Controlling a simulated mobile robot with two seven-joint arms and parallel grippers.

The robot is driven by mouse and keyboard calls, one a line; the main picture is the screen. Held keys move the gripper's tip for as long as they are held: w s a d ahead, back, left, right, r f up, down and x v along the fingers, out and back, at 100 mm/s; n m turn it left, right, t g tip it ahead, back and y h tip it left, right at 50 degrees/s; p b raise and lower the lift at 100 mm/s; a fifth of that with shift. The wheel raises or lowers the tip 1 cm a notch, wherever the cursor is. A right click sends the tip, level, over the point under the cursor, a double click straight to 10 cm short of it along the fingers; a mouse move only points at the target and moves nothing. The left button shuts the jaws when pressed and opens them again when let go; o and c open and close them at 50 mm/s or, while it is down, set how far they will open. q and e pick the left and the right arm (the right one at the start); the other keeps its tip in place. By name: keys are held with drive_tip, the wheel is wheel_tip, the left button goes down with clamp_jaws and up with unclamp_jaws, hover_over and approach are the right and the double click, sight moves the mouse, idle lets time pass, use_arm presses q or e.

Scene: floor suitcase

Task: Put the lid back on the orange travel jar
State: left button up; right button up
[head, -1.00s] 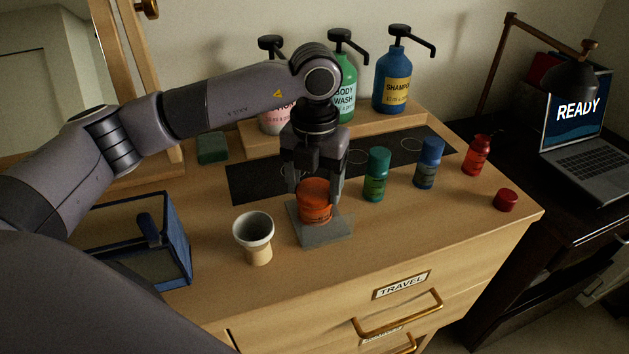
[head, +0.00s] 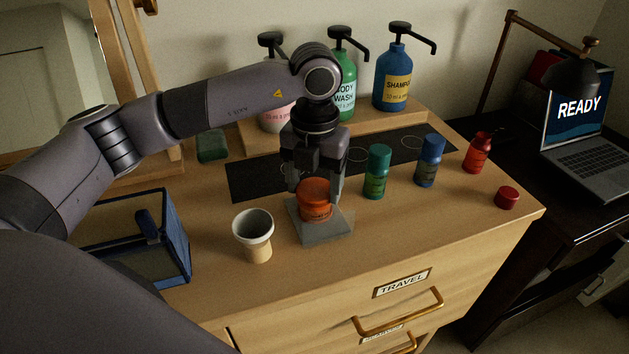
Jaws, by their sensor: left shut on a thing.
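The orange travel jar (head: 316,214) stands upright on a grey square pad (head: 327,234) on the dresser top. The orange lid (head: 314,187) is at the top of the jar, and I see no clear gap between them. My left gripper (head: 315,190) points straight down over the jar and is shut on the lid, one finger on each side. The fingers hide part of the lid's edge, so I cannot tell whether it is fully seated. My right gripper is out of view.
A white-rimmed cup (head: 254,235) stands left of the pad. A green bottle (head: 377,173), a blue bottle (head: 430,161), an open red bottle (head: 478,154) and a loose red cap (head: 506,198) stand to the right. A blue-edged case (head: 178,240) is at left. Pump bottles stand behind.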

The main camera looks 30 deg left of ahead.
use_arm(q)
drive_tip(key=o, duration=1.1)
wheel_tip(320, 180, up, 7)
drive_tip(key=shift+r, duration=0.1)
